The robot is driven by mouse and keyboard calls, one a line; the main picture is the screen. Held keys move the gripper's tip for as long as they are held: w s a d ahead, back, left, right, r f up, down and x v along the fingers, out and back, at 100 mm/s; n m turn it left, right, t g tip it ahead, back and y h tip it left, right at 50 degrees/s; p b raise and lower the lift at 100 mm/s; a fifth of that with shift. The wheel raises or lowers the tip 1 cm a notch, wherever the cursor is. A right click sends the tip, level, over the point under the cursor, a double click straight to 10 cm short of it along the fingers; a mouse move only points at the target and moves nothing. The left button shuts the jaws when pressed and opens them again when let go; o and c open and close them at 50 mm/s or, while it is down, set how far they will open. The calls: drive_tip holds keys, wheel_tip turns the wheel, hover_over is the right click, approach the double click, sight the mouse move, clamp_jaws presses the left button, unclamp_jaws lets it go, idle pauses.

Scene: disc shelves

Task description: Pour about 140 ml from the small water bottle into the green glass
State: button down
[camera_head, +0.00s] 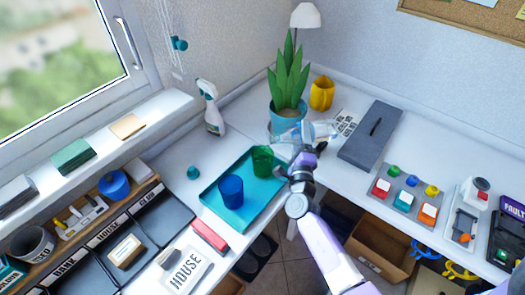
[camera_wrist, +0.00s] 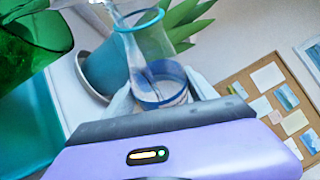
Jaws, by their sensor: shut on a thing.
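The small water bottle (camera_wrist: 150,42) is clear, with a blue band low on its body, and my gripper (camera_wrist: 162,92) is shut around its lower part. The green glass (camera_head: 262,159) stands upright on the teal tray (camera_head: 222,222), just left of the bottle's neck. The glass also fills the upper left of the wrist view (camera_wrist: 28,45). I cannot tell whether water is running or how much is in the glass.
A blue cup (camera_head: 231,191) stands on the tray in front of the green glass. A spray bottle (camera_head: 211,108) stands at the back left. A grey slab (camera_head: 371,138) lies to the right.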

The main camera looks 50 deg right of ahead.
drive_tip(key=r+m+p, duration=0.2)
drive_tip(key=r+p, duration=0.1)
drive_tip(key=shift+s+d+r+g, duration=0.1)
drive_tip(key=shift+s+d+g, duration=0.1)
drive_tip(key=shift+d+g, duration=0.2)
drive_tip(key=shift+a+f+m, duration=0.1)
drive_tip(key=shift+f+m, duration=0.2)
drive_tip(key=shift+f, duration=0.15)
drive_tip(key=shift+w+r+m+g+y+p, duration=0.1)
drive_tip(key=shift+r+m+g+y+p, duration=0.25)
drive_tip(key=shift+p, duration=0.45)
drive_tip(key=shift+a+f, duration=0.1)
drive_tip(key=shift+f, duration=0.15)
drive_tip(key=shift+p, duration=0.3)
